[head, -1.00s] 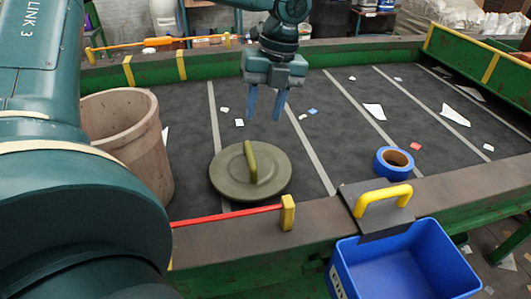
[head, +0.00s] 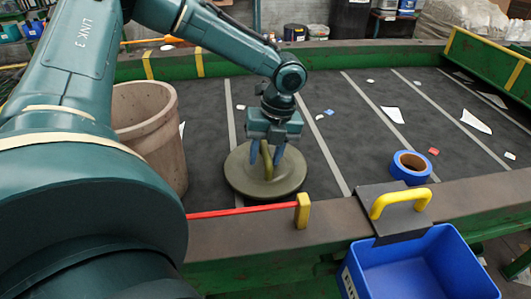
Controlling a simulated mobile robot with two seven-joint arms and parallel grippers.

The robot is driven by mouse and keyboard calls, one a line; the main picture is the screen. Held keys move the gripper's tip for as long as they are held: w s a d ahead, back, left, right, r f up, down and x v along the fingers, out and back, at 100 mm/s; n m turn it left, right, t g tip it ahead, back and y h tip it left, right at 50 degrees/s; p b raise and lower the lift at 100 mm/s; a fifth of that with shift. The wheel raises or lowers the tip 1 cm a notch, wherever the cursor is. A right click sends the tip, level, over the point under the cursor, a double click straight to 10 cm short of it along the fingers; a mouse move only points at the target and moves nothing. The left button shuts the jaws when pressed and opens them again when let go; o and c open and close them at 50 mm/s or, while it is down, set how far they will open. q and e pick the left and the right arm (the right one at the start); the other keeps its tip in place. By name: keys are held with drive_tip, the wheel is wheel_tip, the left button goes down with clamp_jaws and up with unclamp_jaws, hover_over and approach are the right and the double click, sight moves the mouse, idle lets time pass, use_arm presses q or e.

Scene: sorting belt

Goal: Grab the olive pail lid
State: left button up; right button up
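The olive pail lid (head: 248,180) lies flat on the dark belt, a round disc with a raised bar handle (head: 267,163) across its middle. My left gripper (head: 266,158) points down over the lid, with its blue fingers apart, one on each side of the handle. I see a gap between the fingers and cannot tell whether they touch the handle. My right gripper is not in view.
A tall beige bin (head: 150,130) stands left of the lid. A roll of blue tape (head: 410,168) lies on the belt to the right, near a blue crate (head: 420,265) with a yellow handle (head: 400,200). A red bar (head: 245,211) runs along the front edge. Paper scraps lie about.

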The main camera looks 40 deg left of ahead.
use_arm(q)
drive_tip(key=shift+c, duration=0.2)
clamp_jaws()
drive_tip(key=shift+r, duration=0.1)
idle(0.4)
